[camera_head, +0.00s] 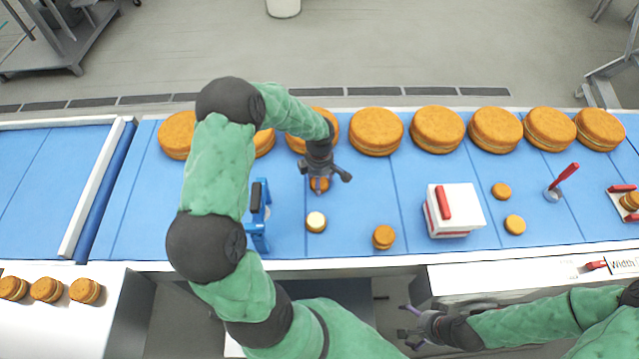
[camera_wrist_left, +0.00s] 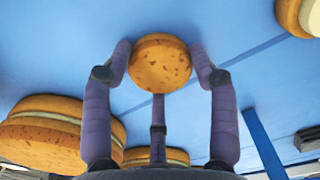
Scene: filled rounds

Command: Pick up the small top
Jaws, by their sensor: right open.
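The small top (camera_head: 319,185), a brown speckled round, lies on the blue surface under my left gripper, which partly hides it in the head view. In the left wrist view the small top (camera_wrist_left: 160,63) shows between the fingertips. My left gripper (camera_head: 323,174) is open above it, fingers spread around it; whether any finger touches it I cannot tell. A small round with a pale cream face (camera_head: 316,222) lies just in front. My right gripper (camera_head: 408,326) is open and empty off the front edge of the table, low in the head view.
Large filled rounds (camera_head: 376,132) line the back. A small filled round (camera_head: 384,237) stands front centre. Blue surface between is clear.

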